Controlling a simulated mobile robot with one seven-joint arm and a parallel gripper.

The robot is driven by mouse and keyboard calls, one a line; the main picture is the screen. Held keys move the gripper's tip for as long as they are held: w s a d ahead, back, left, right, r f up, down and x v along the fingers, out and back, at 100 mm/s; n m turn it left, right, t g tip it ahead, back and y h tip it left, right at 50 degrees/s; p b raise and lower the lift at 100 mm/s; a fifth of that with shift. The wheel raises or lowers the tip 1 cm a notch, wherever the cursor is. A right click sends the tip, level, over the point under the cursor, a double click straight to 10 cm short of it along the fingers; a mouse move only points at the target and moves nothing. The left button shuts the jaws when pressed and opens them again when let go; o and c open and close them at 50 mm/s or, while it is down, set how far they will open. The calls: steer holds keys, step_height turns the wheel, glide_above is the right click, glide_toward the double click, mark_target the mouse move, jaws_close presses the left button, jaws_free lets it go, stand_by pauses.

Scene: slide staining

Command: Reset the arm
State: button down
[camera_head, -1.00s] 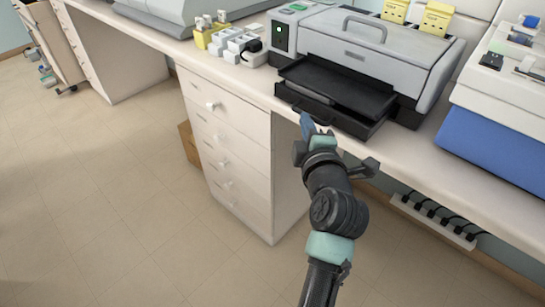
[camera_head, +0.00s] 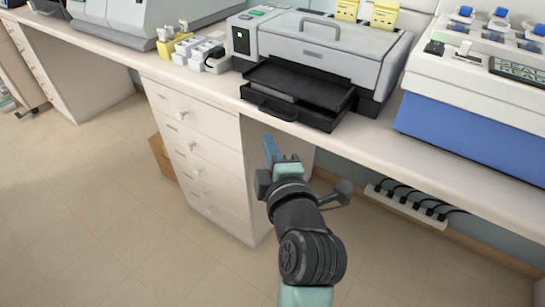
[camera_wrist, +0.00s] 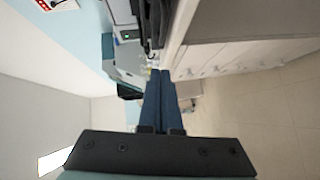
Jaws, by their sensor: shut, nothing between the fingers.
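My gripper (camera_head: 268,145) shows in the head view below the counter's front edge, in front of the drawer cabinet's right side. Its blue fingers are together with nothing between them. In the wrist view the two blue fingers (camera_wrist: 160,90) lie side by side, pointing away along the counter front. My arm reaches up from the bottom of the head view, clear of the counter.
The grey staining machine (camera_head: 325,55) stands on the counter with its black tray (camera_head: 290,100) out over the front. A white drawer cabinet (camera_head: 195,150) is beneath. A blue-and-white machine (camera_head: 470,140) stands right. A power strip (camera_head: 405,205) hangs below. The floor is open.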

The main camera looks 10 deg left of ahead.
steer(key=shift+v, duration=1.75)
steer(key=d+r+m+t+h, duration=0.35)
steer(key=r+m+t, duration=0.4)
steer(key=r, duration=1.15)
steer(key=s+d+r+m+t+h, duration=0.25)
steer(key=s+r+m, duration=0.4)
steer(key=r, duration=0.35)
steer(key=s+d+r+m+t+h, duration=0.1)
steer(key=s+d+r+m+t, duration=0.2)
steer(key=s+r+m, duration=0.45)
step_height(320, 180, up, 20)
steer(key=w+p, duration=0.2)
steer(key=p, duration=1.6)
steer(key=shift+w+r+p, duration=0.2)
steer(key=shift+w+p, duration=0.05)
steer(key=shift+p, duration=0.1)
